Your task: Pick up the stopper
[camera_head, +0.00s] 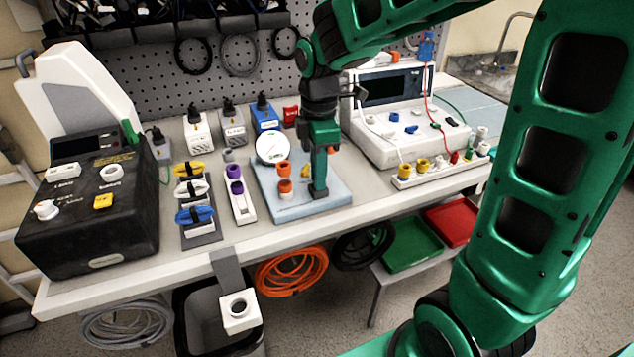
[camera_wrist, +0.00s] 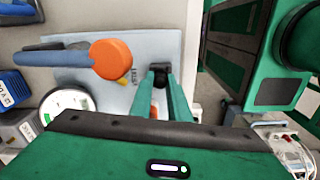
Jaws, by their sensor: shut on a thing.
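My gripper (camera_head: 319,190) points down at the front right of a pale blue board (camera_head: 335,190), its tips low over or at the board's surface. In the wrist view my gripper (camera_wrist: 161,78) has its two green fingers close together around a small dark piece, which seems to be the stopper. The fingers hide most of it, and I cannot tell whether it touches the board. An orange-topped post (camera_head: 285,187) stands on the board left of my gripper; its orange top (camera_wrist: 110,60) is large in the wrist view.
A round white gauge (camera_head: 270,148) stands at the board's back left. A purple-capped holder (camera_head: 243,206) and a rack of coloured clips (camera_head: 195,215) are further left. A white instrument (camera_head: 395,147) with a row of connectors is to the right. The bench's front edge is close.

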